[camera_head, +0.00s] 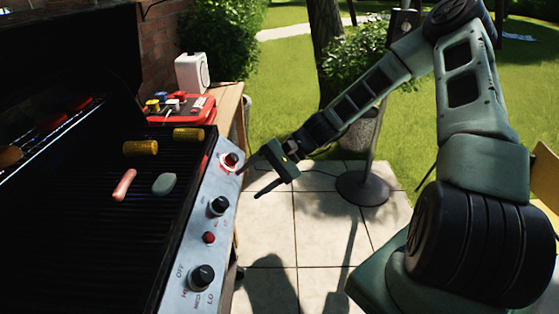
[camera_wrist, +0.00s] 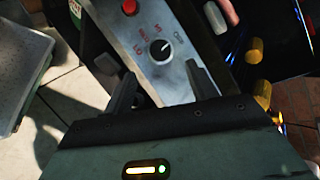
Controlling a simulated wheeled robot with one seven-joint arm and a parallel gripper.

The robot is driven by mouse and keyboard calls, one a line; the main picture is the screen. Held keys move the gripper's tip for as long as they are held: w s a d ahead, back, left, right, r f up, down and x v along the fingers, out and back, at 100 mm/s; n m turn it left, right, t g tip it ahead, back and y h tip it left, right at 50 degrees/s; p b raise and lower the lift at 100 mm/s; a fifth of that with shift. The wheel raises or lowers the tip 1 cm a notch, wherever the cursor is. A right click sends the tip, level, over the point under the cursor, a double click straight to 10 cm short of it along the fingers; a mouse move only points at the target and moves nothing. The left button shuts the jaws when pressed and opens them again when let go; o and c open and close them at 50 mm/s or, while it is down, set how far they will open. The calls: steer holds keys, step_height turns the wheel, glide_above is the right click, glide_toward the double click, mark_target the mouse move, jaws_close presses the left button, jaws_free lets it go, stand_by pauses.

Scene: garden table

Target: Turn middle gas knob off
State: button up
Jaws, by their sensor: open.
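The middle gas knob (camera_head: 217,206) is black and round with a white mark, on the grill's silver control panel (camera_head: 194,239). What looks like the same knob (camera_wrist: 159,48) shows in the wrist view, beyond my fingertips. Its white mark points up and right, roughly towards a grey label; the lettering is too small to read surely. My gripper (camera_head: 250,182) is open and empty, right of the panel near the far knob, apart from the middle knob. In the wrist view its two fingers (camera_wrist: 163,88) stand either side of the panel, with the knob between and past them.
The far knob (camera_head: 230,161) and near knob (camera_head: 202,276) flank the middle one. A red button (camera_head: 209,238) sits between middle and near knobs. Corn (camera_head: 140,148), a pink sausage (camera_head: 124,185) and a grey piece (camera_head: 164,184) lie on the grate.

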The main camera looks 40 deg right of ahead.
steer(key=v, duration=0.8)
steer(key=shift+d, duration=0.3)
steer(key=shift+r, duration=0.15)
